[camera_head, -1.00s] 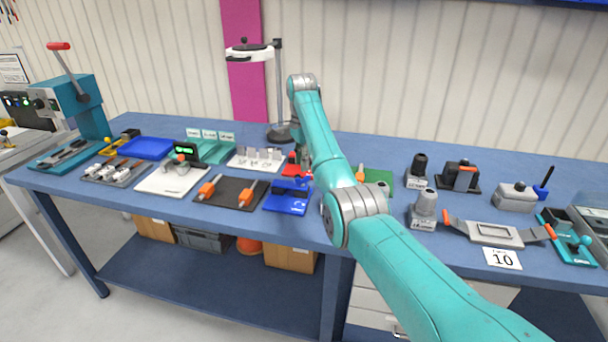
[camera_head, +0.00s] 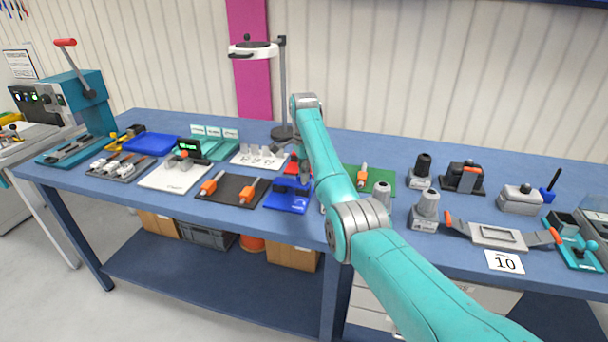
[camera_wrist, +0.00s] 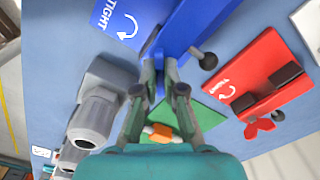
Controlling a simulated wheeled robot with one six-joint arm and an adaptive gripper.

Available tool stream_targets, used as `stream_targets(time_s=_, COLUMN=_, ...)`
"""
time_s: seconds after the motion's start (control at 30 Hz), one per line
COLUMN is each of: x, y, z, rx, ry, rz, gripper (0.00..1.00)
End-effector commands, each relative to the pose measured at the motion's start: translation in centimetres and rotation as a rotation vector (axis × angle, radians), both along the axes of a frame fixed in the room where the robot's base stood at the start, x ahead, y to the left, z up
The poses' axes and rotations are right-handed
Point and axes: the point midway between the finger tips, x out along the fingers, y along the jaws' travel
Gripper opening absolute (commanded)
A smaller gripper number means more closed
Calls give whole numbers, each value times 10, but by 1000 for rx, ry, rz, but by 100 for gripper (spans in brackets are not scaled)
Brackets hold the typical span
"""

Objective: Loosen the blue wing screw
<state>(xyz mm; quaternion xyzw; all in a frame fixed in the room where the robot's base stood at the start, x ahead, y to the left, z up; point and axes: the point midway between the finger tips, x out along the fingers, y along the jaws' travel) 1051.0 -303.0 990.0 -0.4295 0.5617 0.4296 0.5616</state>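The blue clamp fixture (camera_head: 287,196) stands near the front edge of the bench. In the wrist view its blue body (camera_wrist: 203,22) fills the top, with a white TIGHT label and curved arrow on its plate (camera_wrist: 128,20). The blue wing screw (camera_wrist: 158,57) is at its near end, partly covered by my fingers. My gripper (camera_wrist: 159,72) points at it with one finger on either side, and the narrow fingers look closed on the wing. In the head view my forearm hides most of the gripper and the screw.
A red fixture (camera_wrist: 262,82) with a red wing screw (camera_wrist: 258,128) stands close on the right in the wrist view. A grey cylindrical part (camera_wrist: 97,112) is close on the left. A green plate (camera_wrist: 205,112) with an orange-handled piece lies under the gripper.

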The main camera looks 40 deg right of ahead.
Motion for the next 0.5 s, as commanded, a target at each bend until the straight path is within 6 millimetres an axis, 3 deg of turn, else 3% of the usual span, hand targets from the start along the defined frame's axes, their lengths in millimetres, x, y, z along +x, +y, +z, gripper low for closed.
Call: stream_targets(time_s=0.5, x=0, y=0, z=0, rx=0, ry=-1, rz=112, gripper=0)
